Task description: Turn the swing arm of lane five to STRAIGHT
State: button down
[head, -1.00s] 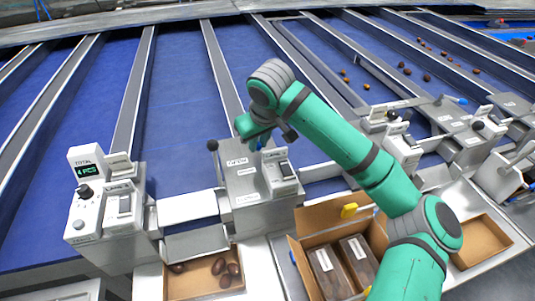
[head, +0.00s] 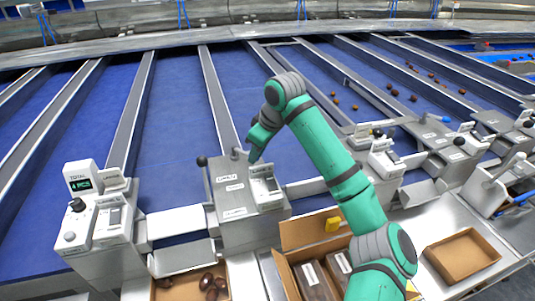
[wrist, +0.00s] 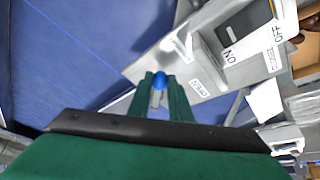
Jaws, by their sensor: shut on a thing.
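My gripper (head: 254,155) is at the top of a grey lane housing (head: 236,210), beside its switch box (head: 265,190). In the wrist view, my gripper (wrist: 160,92) has its green fingers shut around a small lever with a blue knob (wrist: 160,81). The knob shows between the fingertips; the rest of the swing arm is mostly hidden by my fingers. The housing also shows in the wrist view (wrist: 190,75), with an ON/OFF switch plate (wrist: 252,42). The lane label is too small to read surely, and the arm's exact setting cannot be told.
A black knob (head: 202,161) stands at the housing's left corner. A control box with a TOTAL display (head: 80,170) is at left. Open cartons (head: 290,237) and an empty tray (head: 463,255) sit in front. Blue lanes (head: 175,110) run behind; dates lie on those at right.

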jog(key=shift+w+r, duration=0.15)
jog(key=c, duration=1.6)
grip_release()
jog(key=v, duration=1)
jog(key=shift+r, duration=0.3)
jog(key=shift+d, duration=0.1)
